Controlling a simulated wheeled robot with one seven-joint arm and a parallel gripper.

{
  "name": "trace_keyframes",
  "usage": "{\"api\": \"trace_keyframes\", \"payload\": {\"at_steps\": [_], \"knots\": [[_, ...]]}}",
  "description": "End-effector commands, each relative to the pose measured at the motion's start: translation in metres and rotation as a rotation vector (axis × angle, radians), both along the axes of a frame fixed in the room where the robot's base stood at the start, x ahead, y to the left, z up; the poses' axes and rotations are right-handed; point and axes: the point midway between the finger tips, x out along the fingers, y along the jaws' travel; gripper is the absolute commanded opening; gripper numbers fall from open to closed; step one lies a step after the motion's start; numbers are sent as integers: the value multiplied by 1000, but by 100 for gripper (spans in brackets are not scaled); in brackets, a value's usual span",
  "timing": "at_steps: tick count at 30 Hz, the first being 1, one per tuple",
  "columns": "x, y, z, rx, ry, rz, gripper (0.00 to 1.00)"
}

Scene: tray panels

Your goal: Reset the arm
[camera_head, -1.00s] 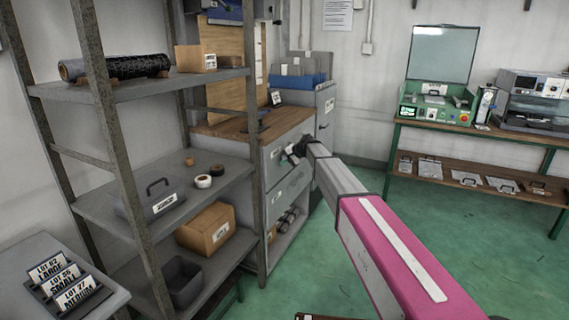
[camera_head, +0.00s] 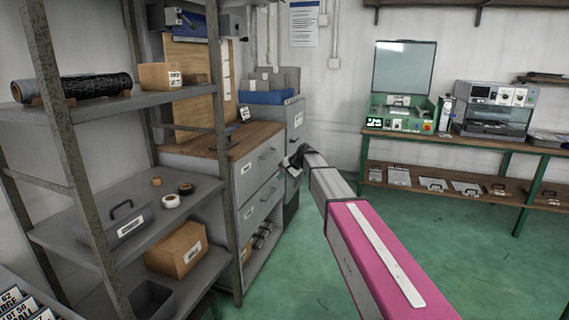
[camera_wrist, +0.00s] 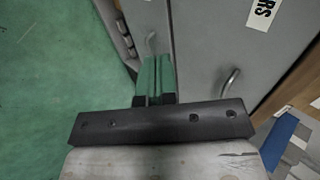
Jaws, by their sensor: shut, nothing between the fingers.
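My gripper (camera_wrist: 155,78) shows in the wrist view with its two green fingers together and nothing between them. Behind the fingers are the grey fronts of the drawer cabinet (camera_wrist: 205,45) with metal handles. In the head view my pink and grey arm reaches from the lower right toward the grey drawer cabinet (camera_head: 245,181). The dark wrist end of the arm is in front of the cabinet's right side. The fingers are too small to make out there, and I cannot tell how close they are to the cabinet.
A grey shelf rack (camera_head: 150,205) stands at the left, holding a black roll (camera_head: 80,88), a cardboard box (camera_head: 178,250) and a grey case (camera_head: 122,222). A green workbench (camera_head: 470,141) with machines stands at the back right. The green floor (camera_head: 450,235) between them is clear.

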Motion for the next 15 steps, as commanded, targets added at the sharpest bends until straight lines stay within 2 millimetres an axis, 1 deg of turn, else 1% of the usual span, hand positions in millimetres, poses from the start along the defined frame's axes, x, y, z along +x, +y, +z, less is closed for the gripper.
{"api": "trace_keyframes", "payload": {"at_steps": [1,2,3,5,6,8,9,11,12,14,15], "knots": [[-26,-17,-19,-37,5,2,0],[-38,-27,-29,-65,4,7,0],[-55,-40,-45,-102,6,13,0],[-81,-61,-67,-161,8,25,0],[-99,-75,-81,-201,12,33,0],[-127,-95,-101,-259,18,49,0],[-145,-109,-113,-298,21,61,0],[-174,-129,-131,-357,30,80,0],[-194,-142,-141,-396,36,94,0],[-225,-161,-156,-454,48,118,0],[-246,-174,-165,-493,57,134,0]]}}
